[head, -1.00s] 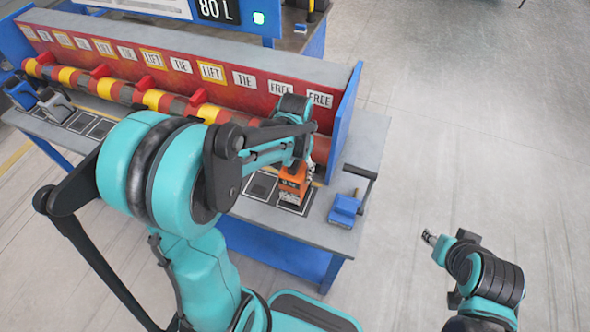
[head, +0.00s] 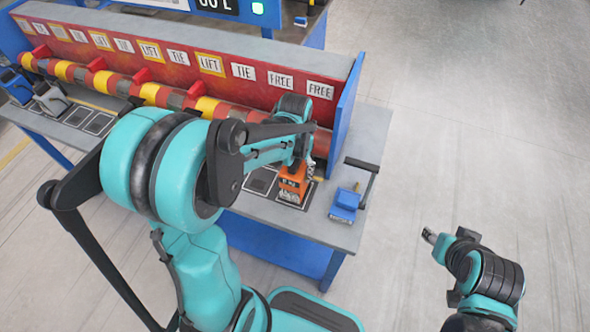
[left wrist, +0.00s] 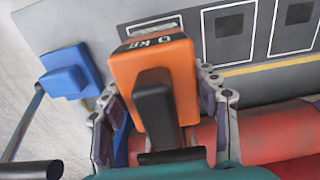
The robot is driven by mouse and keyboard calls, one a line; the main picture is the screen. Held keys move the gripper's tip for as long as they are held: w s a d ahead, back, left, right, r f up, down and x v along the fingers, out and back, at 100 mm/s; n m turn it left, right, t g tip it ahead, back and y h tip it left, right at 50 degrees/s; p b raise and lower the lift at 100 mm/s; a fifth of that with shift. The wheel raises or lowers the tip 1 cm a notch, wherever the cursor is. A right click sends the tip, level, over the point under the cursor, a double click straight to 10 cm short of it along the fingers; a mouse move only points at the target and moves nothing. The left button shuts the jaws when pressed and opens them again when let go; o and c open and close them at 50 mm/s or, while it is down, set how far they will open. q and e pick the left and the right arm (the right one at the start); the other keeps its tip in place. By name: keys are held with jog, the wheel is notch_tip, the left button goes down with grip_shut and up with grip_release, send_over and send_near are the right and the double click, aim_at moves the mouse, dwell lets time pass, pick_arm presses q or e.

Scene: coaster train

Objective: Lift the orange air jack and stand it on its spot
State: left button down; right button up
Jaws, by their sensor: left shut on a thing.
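The orange air jack (head: 292,184) is at the right part of the bench, on or just above a dark marked spot near the front edge; I cannot tell if its base touches. In the left wrist view the orange jack (left wrist: 183,80) shows its black handle and a dark label. My left gripper (head: 304,168) is shut on the jack, with a finger on each side of it, and it also shows in the left wrist view (left wrist: 160,118). My right gripper (head: 430,236) is away from the bench over the floor; its jaws are too small to read.
A blue jack (head: 345,203) with a dark bar stands right of the orange one. Dark outlined spots (head: 262,180) line the bench front. A red and yellow roller (head: 150,92) runs behind, under the red labelled panel (head: 230,88). A blue end plate (head: 347,110) bounds it.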

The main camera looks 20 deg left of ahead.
pick_arm(q)
jog(key=shift+f+b, duration=0.3)
jog(key=shift+f, duration=0.05)
jog(key=shift+c, duration=1.9)
grip_release()
notch_tip(320, 180, up, 12)
jog(key=shift+r, duration=0.1)
jog(key=shift+s+d+t, duration=0.25)
jog(key=shift+s+t, duration=0.05)
jog(key=shift+s, duration=0.2)
jog(key=s+d+f+t, duration=0.1)
jog(key=s+d+t, duration=0.2)
jog(key=s+t, duration=0.3)
jog(key=shift+s+d+m+t, duration=0.25)
jog(key=shift+s+m+t, duration=0.05)
jog(key=shift+s, duration=1.1)
